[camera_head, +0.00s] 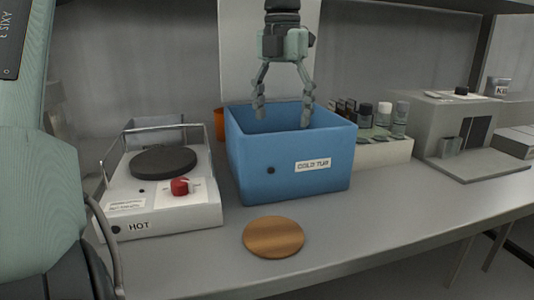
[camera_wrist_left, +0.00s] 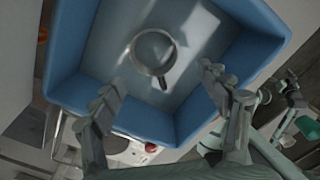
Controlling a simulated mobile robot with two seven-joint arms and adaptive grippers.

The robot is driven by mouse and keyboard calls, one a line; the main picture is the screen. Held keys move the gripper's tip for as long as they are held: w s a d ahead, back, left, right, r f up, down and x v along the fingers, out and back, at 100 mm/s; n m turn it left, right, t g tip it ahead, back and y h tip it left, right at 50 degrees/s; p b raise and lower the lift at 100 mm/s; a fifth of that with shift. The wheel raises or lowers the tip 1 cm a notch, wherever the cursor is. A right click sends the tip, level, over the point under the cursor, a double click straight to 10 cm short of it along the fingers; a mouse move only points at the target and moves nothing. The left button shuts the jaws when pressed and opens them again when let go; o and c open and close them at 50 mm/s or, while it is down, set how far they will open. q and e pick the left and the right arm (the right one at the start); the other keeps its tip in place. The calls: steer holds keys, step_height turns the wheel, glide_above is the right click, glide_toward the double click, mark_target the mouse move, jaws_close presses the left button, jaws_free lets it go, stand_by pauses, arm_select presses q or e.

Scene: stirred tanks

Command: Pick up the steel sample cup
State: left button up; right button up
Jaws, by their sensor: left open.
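The steel sample cup (camera_wrist_left: 153,52) is inside the blue tub, seen from above in the left wrist view as a round grey rim with a short dark handle towards the bottom of the picture. In the head view the tub's front wall hides it. The blue tub (camera_head: 255,174), labelled as the cold tub, stands on the bench. My left gripper (camera_head: 283,115) points down into the tub, its fingers spread and empty. In the wrist view its fingertips (camera_wrist_left: 161,79) lie either side of the handle, apart from the cup. My right gripper cannot be made out clearly.
A hot plate (camera_head: 163,161) with a red knob and rail stands left of the tub. A wooden disc (camera_head: 273,237) lies in front. A pale rack (camera_head: 384,152) of several bottles and a grey apparatus (camera_head: 440,121) stand right. The right front bench is clear.

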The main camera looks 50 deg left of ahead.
arm_select(q)
step_height(320, 180, down, 3)
steer(key=shift+s+a+f, duration=0.1)
steer(key=shift+a, duration=0.05)
step_height(320, 180, down, 5)
steer(key=shift+a+r, duration=0.1)
steer(key=shift+w, duration=0.2)
steer(key=c, duration=1.5)
